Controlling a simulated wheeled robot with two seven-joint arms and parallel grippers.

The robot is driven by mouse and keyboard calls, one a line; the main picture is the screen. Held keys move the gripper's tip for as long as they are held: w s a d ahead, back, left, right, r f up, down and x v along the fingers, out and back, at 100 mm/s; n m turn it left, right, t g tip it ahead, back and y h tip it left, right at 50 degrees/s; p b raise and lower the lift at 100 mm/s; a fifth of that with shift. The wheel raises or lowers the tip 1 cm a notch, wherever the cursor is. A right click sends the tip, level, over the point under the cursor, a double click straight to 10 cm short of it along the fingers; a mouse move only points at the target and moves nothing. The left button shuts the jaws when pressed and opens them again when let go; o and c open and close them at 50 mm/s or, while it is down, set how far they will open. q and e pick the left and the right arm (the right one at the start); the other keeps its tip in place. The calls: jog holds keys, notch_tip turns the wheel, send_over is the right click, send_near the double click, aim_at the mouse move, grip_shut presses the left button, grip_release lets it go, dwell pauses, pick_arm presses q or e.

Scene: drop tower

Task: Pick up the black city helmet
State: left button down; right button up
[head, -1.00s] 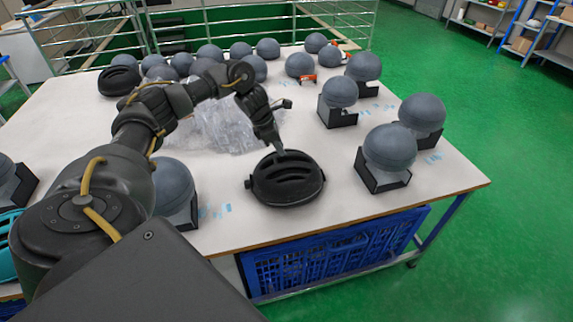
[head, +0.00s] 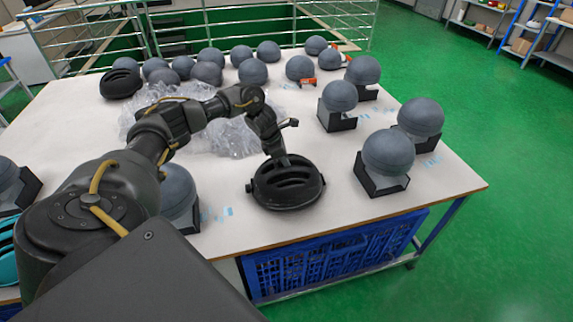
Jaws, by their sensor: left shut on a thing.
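The black city helmet (head: 287,186) sits on the white table near its front edge, with its vented top facing up. My left gripper (head: 278,160) reaches down onto the helmet's back upper part from above. Its fingers are shut on the helmet there, and the fingertips are partly hidden against the black shell. The helmet appears to rest on the table or very close to it; I cannot tell which. My right gripper is not in the head view.
Grey ball headforms on black stands (head: 387,155) are to the right of the helmet, and another (head: 178,190) is to its left. Clear plastic wrap (head: 228,139) lies behind. A second black helmet (head: 120,84) is at the back left. A blue crate (head: 330,252) is under the table.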

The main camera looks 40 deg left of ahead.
pick_arm(q)
jog(key=shift+w+r, duration=0.1)
jog(key=shift+r, duration=0.05)
jog(key=shift+r, duration=0.25)
notch_tip(320, 180, up, 2)
jog(key=shift+r+b, duration=0.1)
jog(key=shift+b, duration=0.25)
jog(key=s+d+r+b, duration=0.2)
jog(key=s+d+r, duration=0.1)
jog(key=s+r, duration=0.7)
jog(key=shift+s+d+b, duration=0.35)
jog(key=shift+s, duration=1.5)
